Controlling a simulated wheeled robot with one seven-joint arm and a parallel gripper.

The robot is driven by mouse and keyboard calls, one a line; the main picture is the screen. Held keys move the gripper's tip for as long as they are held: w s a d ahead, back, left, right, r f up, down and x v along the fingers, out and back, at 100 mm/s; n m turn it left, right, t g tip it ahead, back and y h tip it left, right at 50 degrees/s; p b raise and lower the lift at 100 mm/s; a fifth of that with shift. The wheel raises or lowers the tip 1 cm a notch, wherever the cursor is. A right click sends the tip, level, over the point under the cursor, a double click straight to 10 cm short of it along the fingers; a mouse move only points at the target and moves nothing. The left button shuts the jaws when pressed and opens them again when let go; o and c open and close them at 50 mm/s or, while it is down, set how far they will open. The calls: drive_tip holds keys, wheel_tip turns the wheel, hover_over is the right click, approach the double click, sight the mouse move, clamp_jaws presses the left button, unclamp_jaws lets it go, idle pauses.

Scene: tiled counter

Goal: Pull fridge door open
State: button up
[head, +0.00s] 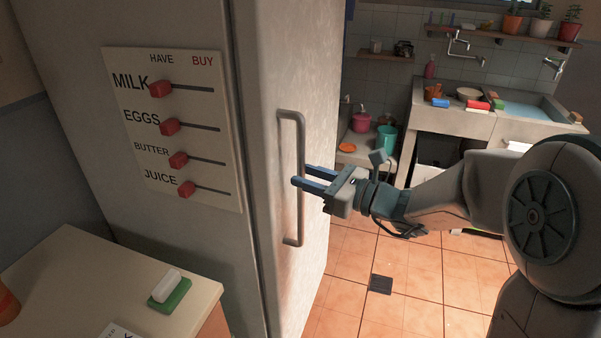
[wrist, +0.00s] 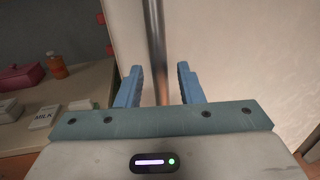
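The fridge (head: 215,80) stands at the left of the head view, with its door (head: 290,85) facing right and looking closed. A long vertical metal handle (head: 283,150) runs down the door. My gripper (head: 300,174) is at the handle's mid-height with its two blue fingers parted. In the wrist view the handle (wrist: 155,40) rises between the open fingers of my gripper (wrist: 161,85). The fingers do not look closed on it. I cannot tell whether either one touches the handle.
A low counter (head: 75,265) with a green-and-white sponge (head: 168,291) is at lower left. A sink unit (head: 455,120) stands at the back right. The tiled floor (head: 420,285) right of the fridge is mostly clear. The wrist view shows a pink box (wrist: 20,76) and an orange bottle (wrist: 57,65).

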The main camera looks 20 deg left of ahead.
drive_tip(key=shift+x, duration=1.15)
clamp_jaws()
drive_tip(key=shift+d, duration=0.15)
